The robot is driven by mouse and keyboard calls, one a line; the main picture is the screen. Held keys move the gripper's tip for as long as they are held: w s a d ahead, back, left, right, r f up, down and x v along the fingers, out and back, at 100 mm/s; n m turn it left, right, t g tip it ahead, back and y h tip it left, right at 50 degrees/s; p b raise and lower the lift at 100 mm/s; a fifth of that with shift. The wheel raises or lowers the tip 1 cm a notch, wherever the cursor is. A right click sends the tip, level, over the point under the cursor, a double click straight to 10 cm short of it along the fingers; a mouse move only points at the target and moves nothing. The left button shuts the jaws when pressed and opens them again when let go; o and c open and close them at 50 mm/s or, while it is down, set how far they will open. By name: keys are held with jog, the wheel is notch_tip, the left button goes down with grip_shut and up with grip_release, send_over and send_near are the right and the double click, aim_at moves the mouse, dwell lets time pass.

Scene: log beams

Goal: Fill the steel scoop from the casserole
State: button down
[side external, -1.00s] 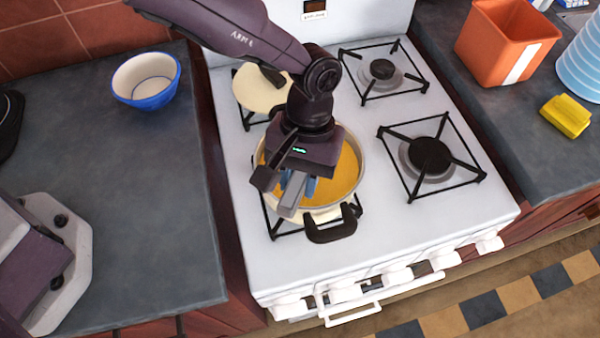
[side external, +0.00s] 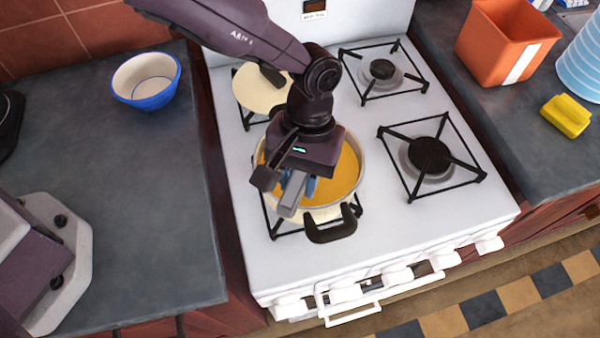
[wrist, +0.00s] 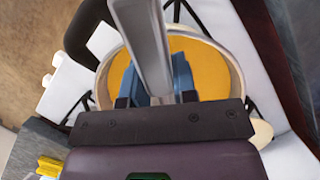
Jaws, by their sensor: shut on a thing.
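The casserole (side external: 322,214), a cream pot with dark handles, stands on the front left burner. Orange-yellow soup (side external: 347,175) fills much of it and also shows in the wrist view (wrist: 205,65). My gripper (wrist: 156,85), with blue fingers, is over the casserole and points down. It is shut on the grey steel handle of the scoop (wrist: 144,35), which also shows in the side view (side external: 292,194). The handle slants up out of the grip. The scoop's bowl is hidden by my gripper and wrist, so I cannot tell its contents.
A cream lid-like disc (side external: 258,92) lies on the back left burner. The right burners (side external: 430,157) are empty. A blue-and-white bowl (side external: 147,82) stands on the left counter. An orange bin (side external: 497,45) and yellow sponge (side external: 567,115) are on the right counter.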

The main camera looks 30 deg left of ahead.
aim_at(297, 180)
jog(key=shift+r, duration=0.15)
jog(key=shift+r, duration=2.55)
jog(key=shift+s+r, duration=0.1)
jog(key=shift+s+d+r+t, duration=0.1)
jog(key=shift+s+r+t, duration=0.15)
jog(key=shift+t, duration=0.65)
jog(key=shift+s+r+t+y, duration=0.25)
jog(key=shift+r+t+y, duration=0.15)
jog(key=shift+t, duration=0.5)
jog(key=shift+r, duration=0.9)
